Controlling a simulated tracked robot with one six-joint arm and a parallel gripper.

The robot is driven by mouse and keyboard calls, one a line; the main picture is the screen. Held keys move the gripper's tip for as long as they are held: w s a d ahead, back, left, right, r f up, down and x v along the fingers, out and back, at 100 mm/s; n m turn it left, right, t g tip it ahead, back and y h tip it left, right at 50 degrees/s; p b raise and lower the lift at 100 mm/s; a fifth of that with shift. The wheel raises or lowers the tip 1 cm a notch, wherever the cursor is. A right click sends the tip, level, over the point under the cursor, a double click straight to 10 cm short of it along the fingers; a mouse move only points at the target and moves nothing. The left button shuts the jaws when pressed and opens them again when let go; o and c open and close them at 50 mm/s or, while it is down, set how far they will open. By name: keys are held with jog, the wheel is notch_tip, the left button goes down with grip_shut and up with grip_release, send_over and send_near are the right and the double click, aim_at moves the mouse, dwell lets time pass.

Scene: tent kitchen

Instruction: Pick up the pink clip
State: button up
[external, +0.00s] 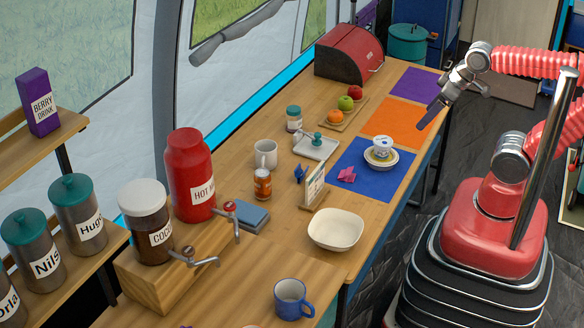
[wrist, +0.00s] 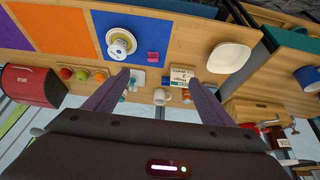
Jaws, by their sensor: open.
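The pink clip (external: 347,174) lies on the blue mat (external: 372,191), near the mat's left edge and beside a white bowl. In the wrist view the clip (wrist: 153,57) is a small pink shape near the corner of the blue mat (wrist: 112,22). My gripper (external: 437,103) is raised in the air to the right of the table, well apart from the clip. In the wrist view its two dark fingers (wrist: 157,77) are spread with nothing held between them.
A white bowl (external: 381,161) with a tub in it stands on the blue mat beside the clip. A card stand (external: 314,187), a cream dish (external: 335,230) and a blue clip (external: 299,173) are close by. The orange mat (external: 395,122) and purple mat (external: 416,86) are bare.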

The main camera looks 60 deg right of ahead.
jog(key=c, duration=0.4)
jog(key=shift+o, duration=0.2)
jog(key=w+d+f+n+g, duration=0.1)
jog(key=w+f+g, duration=0.1)
jog(key=w+f, duration=0.7)
jog(key=w+d+f+g, duration=0.1)
jog(key=w+f+g, duration=0.2)
jog(key=w+f, duration=0.5)
jog(key=w, duration=0.9)
jog(key=shift+f+n+g, duration=0.3)
jog(key=shift+f+n, duration=0.1)
jog(key=shift+f, duration=0.1)
notch_tip(320, 180, down, 8)
jog(key=shift+s+f, duration=0.1)
jog(key=shift+f, duration=0.15)
